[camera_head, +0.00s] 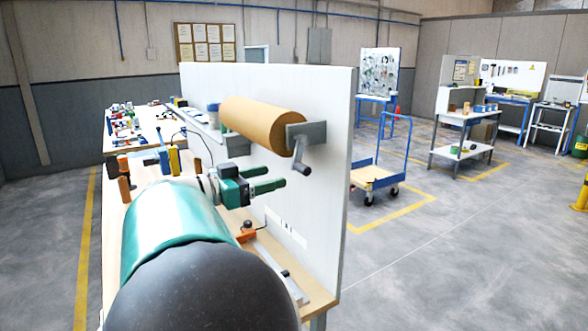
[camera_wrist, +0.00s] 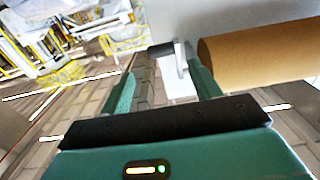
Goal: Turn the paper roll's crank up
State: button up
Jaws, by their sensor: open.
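The brown paper roll (camera_head: 258,123) is mounted lengthwise on a white upright panel (camera_head: 335,180), held at its near end by a grey bracket (camera_head: 312,133). A grey crank (camera_head: 296,152) hangs down from that end, with a dark handle (camera_head: 302,169) at its bottom. In the wrist view, the roll (camera_wrist: 262,55) is at upper right and the dark handle (camera_wrist: 160,49) lies across the space ahead of my fingertips. My green gripper (camera_head: 284,176) is open and empty, just below and left of the handle. The right finger (camera_wrist: 203,80) partly overlaps the crank; contact cannot be told.
A workbench (camera_head: 145,185) with bottles and small items runs along the panel's left side. An orange-and-black tool (camera_head: 247,233) lies on it below my gripper. A blue trolley (camera_head: 378,176) stands right of the panel, with open floor around it.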

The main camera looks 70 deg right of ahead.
aim_at(298, 170)
jog(key=x, duration=1)
jog(key=shift+w, duration=0.1)
jog(key=shift+c, duration=0.4)
jog(key=shift+w+d, duration=0.1)
jog(key=shift+d, duration=0.05)
jog(key=c, duration=0.7)
jog(key=shift+f, duration=0.1)
jog(key=c, duration=0.4)
